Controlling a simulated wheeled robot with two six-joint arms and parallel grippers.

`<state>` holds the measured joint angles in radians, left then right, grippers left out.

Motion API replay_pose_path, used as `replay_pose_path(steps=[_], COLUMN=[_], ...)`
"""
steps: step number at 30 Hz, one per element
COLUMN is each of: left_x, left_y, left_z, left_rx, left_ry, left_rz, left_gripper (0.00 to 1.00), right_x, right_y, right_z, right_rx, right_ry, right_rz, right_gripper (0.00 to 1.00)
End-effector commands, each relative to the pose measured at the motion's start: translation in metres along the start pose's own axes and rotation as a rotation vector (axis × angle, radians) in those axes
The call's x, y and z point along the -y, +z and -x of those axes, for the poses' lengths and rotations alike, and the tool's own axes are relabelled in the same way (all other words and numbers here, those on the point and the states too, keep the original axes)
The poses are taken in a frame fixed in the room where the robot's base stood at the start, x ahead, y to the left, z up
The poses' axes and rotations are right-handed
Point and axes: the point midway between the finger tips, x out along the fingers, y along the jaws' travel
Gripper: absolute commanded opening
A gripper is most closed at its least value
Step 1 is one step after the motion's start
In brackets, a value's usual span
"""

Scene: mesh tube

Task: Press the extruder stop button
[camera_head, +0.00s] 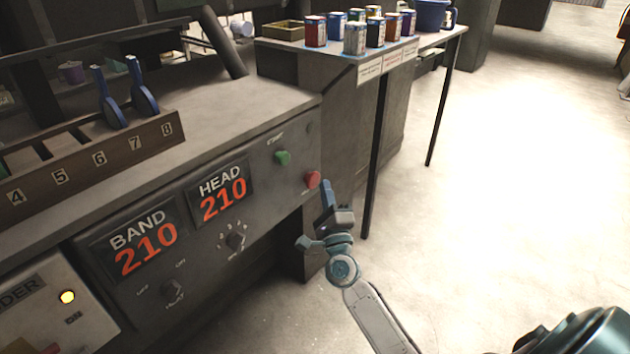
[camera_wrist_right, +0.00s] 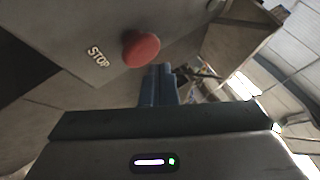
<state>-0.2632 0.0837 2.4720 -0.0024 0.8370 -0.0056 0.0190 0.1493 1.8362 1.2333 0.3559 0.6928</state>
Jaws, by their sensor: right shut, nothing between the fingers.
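The red stop button (camera_head: 312,179) sits on the right end of the grey control panel's front face, right of and below the green start button (camera_head: 282,157). In the right wrist view the red button (camera_wrist_right: 141,48) is close, with a STOP label (camera_wrist_right: 97,56) beside it. My right gripper (camera_head: 327,190) is shut and empty, just right of the red button in the head view. Its blue fingertips (camera_wrist_right: 159,83) show just below the button in the wrist view. I see a gap there and cannot tell the depth exactly. My left gripper is not in view.
The panel carries BAND (camera_head: 145,246) and HEAD (camera_head: 222,196) displays reading 210, and knobs below. A wooden numbered rack (camera_head: 100,160) with blue tools stands on the ledge. A table (camera_head: 385,52) with several cans stands behind. The floor at right is clear.

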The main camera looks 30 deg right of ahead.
Motion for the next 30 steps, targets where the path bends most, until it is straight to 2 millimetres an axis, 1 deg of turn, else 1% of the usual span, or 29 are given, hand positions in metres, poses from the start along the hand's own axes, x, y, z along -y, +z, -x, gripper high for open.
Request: replay_pose_path(steps=[5, 19, 23, 30], left_x=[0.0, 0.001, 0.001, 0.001], left_y=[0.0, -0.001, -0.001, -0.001], left_z=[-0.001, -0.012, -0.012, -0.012], left_rx=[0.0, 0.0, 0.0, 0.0], left_ry=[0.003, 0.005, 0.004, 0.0], left_rz=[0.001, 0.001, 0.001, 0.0], left_gripper=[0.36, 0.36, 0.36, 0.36], right_x=[0.001, 0.024, 0.025, 0.025], right_y=[-0.001, -0.023, -0.025, -0.025], right_z=[0.002, 0.031, 0.035, 0.035], right_rx=[0.0, 0.001, 0.0, 0.0], right_ry=[0.0, 0.001, 0.001, 0.0], right_rz=[0.001, 0.002, 0.0, 0.0], right_gripper=[0.0, 0.0, 0.0, 0.0])
